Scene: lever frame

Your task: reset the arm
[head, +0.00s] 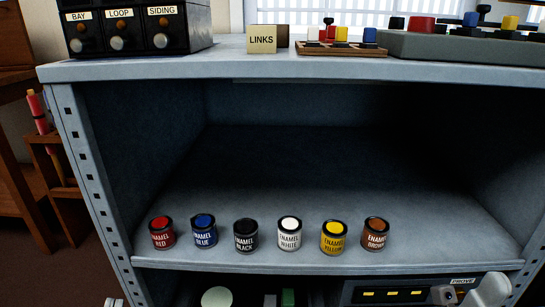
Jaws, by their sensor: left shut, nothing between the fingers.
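A black box (137,27) at the top left, on the cabinet's top, bears the labels BAY, LOOP and SIDING, with a round grey knob under each. A dark panel (420,294) at the bottom right has a PROVE label and several small yellow marks; the frame cuts it off. I cannot tell which part the task calls the arm. My left gripper (114,302) barely shows at the bottom left edge, shut and empty, below the shelf and apart from everything. A pale rounded shape partly covers the panel's right end. My right gripper cannot be made out.
Enamel tins in red (162,234), blue (204,231), black (246,237), white (289,235), yellow (333,237) and brown (375,235) line the shelf front. Behind them the shelf (300,165) is empty. A LINKS card (262,39) and coloured-block trays stand on top.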

